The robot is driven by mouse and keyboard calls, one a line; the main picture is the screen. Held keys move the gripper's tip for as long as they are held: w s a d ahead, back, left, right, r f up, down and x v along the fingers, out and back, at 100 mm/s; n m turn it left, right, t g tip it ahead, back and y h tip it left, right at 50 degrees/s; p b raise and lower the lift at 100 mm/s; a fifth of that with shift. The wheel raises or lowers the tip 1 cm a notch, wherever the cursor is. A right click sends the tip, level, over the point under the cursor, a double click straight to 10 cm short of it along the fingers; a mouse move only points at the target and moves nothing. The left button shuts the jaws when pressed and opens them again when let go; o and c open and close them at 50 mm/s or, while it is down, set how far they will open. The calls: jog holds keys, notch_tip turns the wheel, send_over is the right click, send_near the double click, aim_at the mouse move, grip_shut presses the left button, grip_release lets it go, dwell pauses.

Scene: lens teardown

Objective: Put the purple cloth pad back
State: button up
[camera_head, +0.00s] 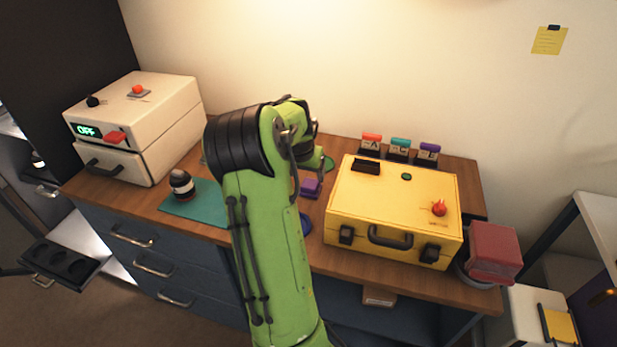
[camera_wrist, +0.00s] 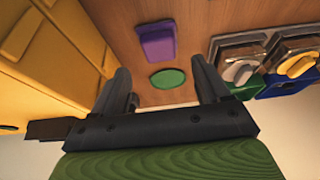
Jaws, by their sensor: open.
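The purple cloth pad (camera_head: 310,187) lies on the wooden table just left of the yellow case. It also shows in the wrist view (camera_wrist: 156,41) as a purple rectangle with a darker edge, at the top middle. My gripper (camera_wrist: 161,66) is open and empty above the table, with its fingers spread wide. The pad lies beyond the fingertips in the wrist view, apart from them. A flat green disc (camera_wrist: 167,78) shows between the fingers. In the head view my arm hides most of my gripper.
The yellow case (camera_head: 395,205) stands right of the pad. Several coloured holders (camera_wrist: 290,65) sit at the right in the wrist view. A teal mat (camera_head: 198,203) bears a dark striped cylinder (camera_head: 181,184). A white box machine (camera_head: 140,125) stands at the left.

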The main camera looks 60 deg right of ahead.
jog(key=w+a+r+n+t+y, duration=0.1)
jog(key=w+a+r+n, duration=0.3)
jog(key=a, duration=0.6)
jog(key=a+r+n+t+y, duration=0.15)
jog(key=a+r, duration=0.35)
jog(key=a, duration=0.5)
jog(key=w+a+r+n+t+y, duration=0.1)
jog(key=w+a+r+n+t, duration=0.3)
jog(key=a, duration=0.6)
jog(key=s+a+n+g, duration=0.2)
jog(key=s+a+n, duration=0.5)
jog(key=s+a, duration=0.75)
jog(key=shift+t+y, duration=0.25)
jog(key=shift+y, duration=0.2)
jog(key=shift+w+r+p, duration=0.25)
jog(key=shift+r+p, duration=0.9)
jog(key=shift+p, duration=0.15)
jog(key=shift+w+r+p, duration=0.25)
jog(key=shift+r+p, duration=0.9)
jog(key=shift+p, duration=0.1)
jog(key=shift+c, duration=0.2)
